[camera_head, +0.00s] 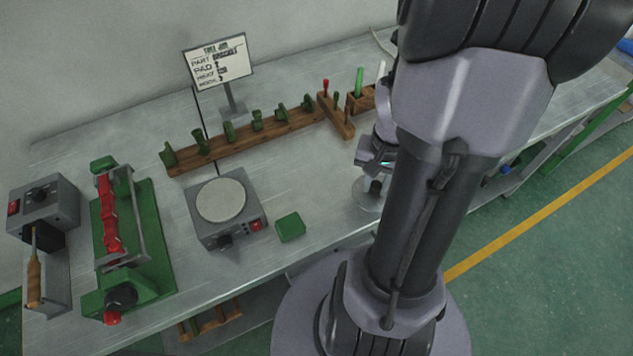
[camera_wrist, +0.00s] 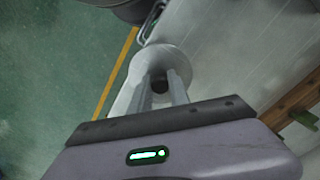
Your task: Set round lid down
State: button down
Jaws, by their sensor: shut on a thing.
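The round lid (camera_head: 366,196) is a pale, shiny disc with a dark knob, at the table's front edge beside my arm in the head view. My gripper (camera_head: 376,178) is above it, shut on the knob, and my arm hides the lid's right side. In the wrist view, the lid (camera_wrist: 176,58) shows beyond the fingers, and the two fingertips of my gripper (camera_wrist: 158,87) are at either side of the dark knob. The lid overlaps the line of the table edge there. I cannot tell whether it touches the table.
On the metal table (camera_head: 140,140) stand a grey hot plate (camera_head: 221,201), a green block (camera_head: 290,226), a wooden rack (camera_head: 240,138) of green pieces, a sign (camera_head: 217,62), a green fixture (camera_head: 150,220) and a grey control box (camera_head: 42,205). Bare table lies between the block and lid.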

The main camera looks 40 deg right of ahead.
jog(key=w+a, duration=0.1)
jog(key=w, duration=0.2)
jog(key=w+a+f+b, duration=0.1)
jog(key=w, duration=0.3)
jog(key=w+a+b, duration=0.1)
jog(key=w, duration=0.3)
jog(key=shift+w+a+f, duration=0.1)
jog(key=shift+f, duration=0.15)
notch_tip(320, 180, down, 4)
jog(key=b, duration=0.2)
jog(key=shift+r+b, duration=0.2)
jog(key=shift+b, duration=0.2)
jog(key=shift+r, duration=0.2)
jog(key=shift+f, duration=0.1)
jog(key=c, duration=1.2)
grip_release()
jog(key=shift+c, duration=0.2)
